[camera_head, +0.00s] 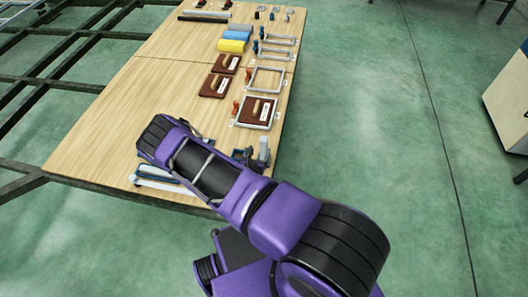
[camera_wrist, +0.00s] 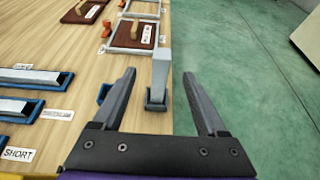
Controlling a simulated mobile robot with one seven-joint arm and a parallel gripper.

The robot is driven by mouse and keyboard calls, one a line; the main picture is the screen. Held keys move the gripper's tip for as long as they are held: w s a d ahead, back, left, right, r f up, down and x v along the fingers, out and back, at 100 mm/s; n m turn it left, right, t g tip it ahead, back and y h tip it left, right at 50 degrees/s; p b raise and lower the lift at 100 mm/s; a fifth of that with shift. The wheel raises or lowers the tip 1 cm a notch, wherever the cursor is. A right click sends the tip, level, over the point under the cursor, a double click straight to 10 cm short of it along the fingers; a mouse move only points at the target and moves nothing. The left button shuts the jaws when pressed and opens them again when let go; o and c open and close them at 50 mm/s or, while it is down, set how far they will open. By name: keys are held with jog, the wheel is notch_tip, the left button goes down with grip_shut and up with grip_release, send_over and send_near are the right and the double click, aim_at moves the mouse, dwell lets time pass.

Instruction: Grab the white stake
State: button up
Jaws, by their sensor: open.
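A pale grey-white upright post (camera_wrist: 160,72), which looks like the white stake, stands in a dark socket (camera_wrist: 156,102) near the right edge of the wooden table. It also shows in the head view (camera_head: 264,148), just right of my arm. My gripper (camera_wrist: 160,74) is open and empty. In the wrist view its two fingers appear on either side of the post, with visible gaps; I cannot tell the depth between them. My gripper is hidden behind my arm in the head view.
White bars in blue trays (camera_wrist: 30,77) lie at the left, one labelled SHORT. A framed brown board with a wooden handle (camera_wrist: 133,34) lies beyond the post. Blue and yellow rolls (camera_head: 232,46) lie farther back. Green floor (camera_head: 350,110) to the right is clear.

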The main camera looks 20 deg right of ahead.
aim_at(263, 142)
jog(key=b+x, duration=0.1)
jog(key=x, duration=0.8)
jog(key=shift+w+d+f, duration=0.1)
jog(key=shift+w+d, duration=0.05)
jog(key=shift+d, duration=0.2)
grip_shut()
dwell(1.0)
